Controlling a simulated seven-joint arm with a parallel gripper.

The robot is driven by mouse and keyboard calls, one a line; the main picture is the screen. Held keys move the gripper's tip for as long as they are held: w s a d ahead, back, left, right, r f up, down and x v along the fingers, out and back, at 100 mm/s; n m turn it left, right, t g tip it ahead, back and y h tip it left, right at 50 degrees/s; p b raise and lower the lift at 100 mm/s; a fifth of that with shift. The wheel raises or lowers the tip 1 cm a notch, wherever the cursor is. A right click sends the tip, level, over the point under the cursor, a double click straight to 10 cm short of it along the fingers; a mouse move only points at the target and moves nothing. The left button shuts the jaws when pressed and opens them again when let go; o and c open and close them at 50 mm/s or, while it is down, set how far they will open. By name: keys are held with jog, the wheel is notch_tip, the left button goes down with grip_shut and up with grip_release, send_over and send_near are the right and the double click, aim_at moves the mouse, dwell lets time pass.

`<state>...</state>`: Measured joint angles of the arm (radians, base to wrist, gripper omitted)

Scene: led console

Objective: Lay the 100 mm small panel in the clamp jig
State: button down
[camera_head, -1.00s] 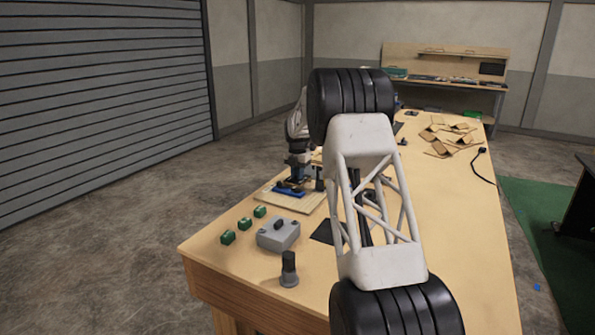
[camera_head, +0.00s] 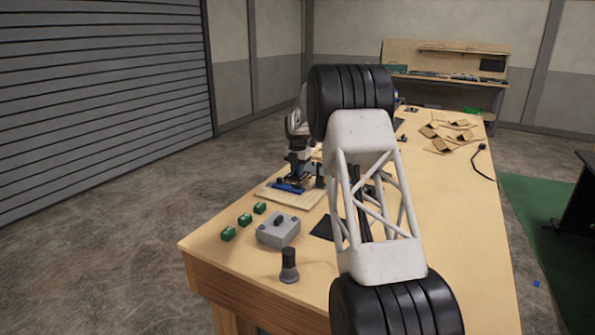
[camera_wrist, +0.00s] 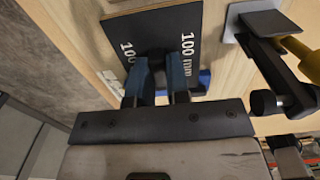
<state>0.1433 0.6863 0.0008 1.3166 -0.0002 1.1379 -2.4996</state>
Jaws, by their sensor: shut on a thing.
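The small panel (camera_wrist: 150,30) is a dark, thin plate marked "100 mm" in white. My gripper (camera_wrist: 160,72) is shut on it with its blue fingers in the wrist view. The clamp jig's light wooden board (camera_head: 302,203) lies on the table, with a blue part (camera_head: 287,188) on it. My gripper (camera_head: 297,180) is low over this board in the head view. In the wrist view the blue part (camera_wrist: 205,80) shows just past the panel's edge, partly hidden. A black clamp (camera_wrist: 275,60) with a yellow piece stands to the right of the panel. Contact between panel and jig cannot be made out.
A grey box (camera_head: 277,231), several green blocks (camera_head: 244,220) and a dark knob on a grey base (camera_head: 289,268) stand at the near left. A black flat piece (camera_head: 322,229) lies right of the box. Brown pieces (camera_head: 440,145) lie at the far right.

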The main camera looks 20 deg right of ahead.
jog(key=shift+f, duration=1.05)
dwell(1.7)
jog(key=c, duration=1)
grip_release()
jog(key=shift+r, duration=0.1)
jog(key=shift+r, duration=3.8)
